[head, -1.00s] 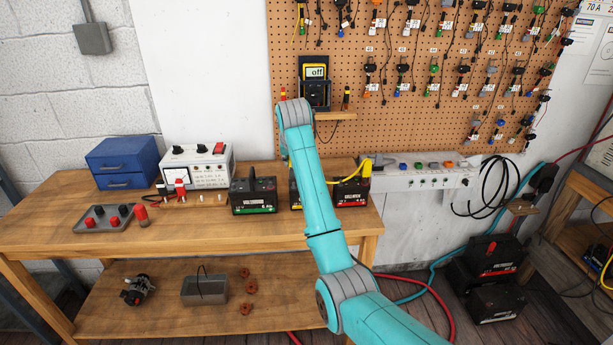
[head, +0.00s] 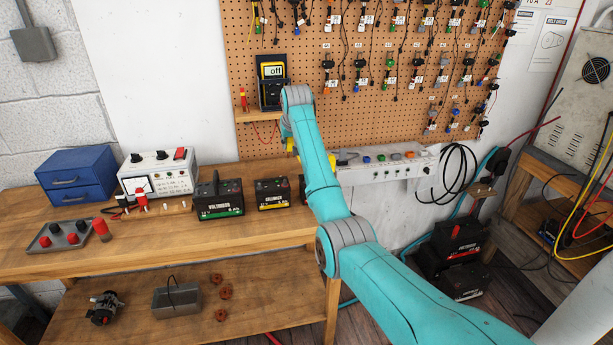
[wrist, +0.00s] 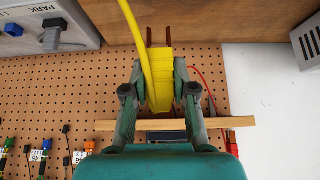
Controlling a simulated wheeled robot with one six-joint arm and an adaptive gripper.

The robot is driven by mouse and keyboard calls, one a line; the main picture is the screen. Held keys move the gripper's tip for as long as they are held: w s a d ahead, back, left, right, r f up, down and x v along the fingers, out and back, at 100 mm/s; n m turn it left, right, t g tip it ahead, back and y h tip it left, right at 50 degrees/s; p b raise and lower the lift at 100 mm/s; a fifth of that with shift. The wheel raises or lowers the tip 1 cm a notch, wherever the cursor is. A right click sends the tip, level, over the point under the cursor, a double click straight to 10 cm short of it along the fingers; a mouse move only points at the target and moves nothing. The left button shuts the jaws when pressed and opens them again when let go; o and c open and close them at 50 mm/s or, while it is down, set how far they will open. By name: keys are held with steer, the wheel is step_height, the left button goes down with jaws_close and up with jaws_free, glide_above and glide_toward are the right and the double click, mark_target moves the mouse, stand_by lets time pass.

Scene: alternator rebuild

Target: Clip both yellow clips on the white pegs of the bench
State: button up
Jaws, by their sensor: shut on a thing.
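In the wrist view my gripper (wrist: 160,72) is shut on a yellow clip (wrist: 160,88), which lies between the two fingers. A yellow cable (wrist: 131,25) runs up from it, and two thin brownish prongs show beyond it. In the head view my arm hides most of the gripper; a bit of yellow (head: 290,145) shows beside the wrist. Another bit of yellow (head: 331,160) shows right of the arm; I cannot tell whether it is the second clip or cable. Small white pegs (head: 183,203) stand on the bench (head: 215,234), left of the green-labelled battery, well left of my gripper.
A red clip (head: 141,199) and a black clip sit by the white power supply (head: 158,174). Batteries (head: 218,198) stand along the bench's back. A multimeter (head: 272,80) sits on a pegboard shelf (head: 258,115). The bench front is mostly clear.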

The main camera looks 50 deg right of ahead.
steer(key=d, duration=0.9)
steer(key=f, duration=0.9)
steer(key=shift+w+a+f, duration=0.15)
steer(key=shift+w+f, duration=0.2)
steer(key=shift+f, duration=0.15)
steer(key=shift+f, duration=1.05)
steer(key=o, duration=0.9)
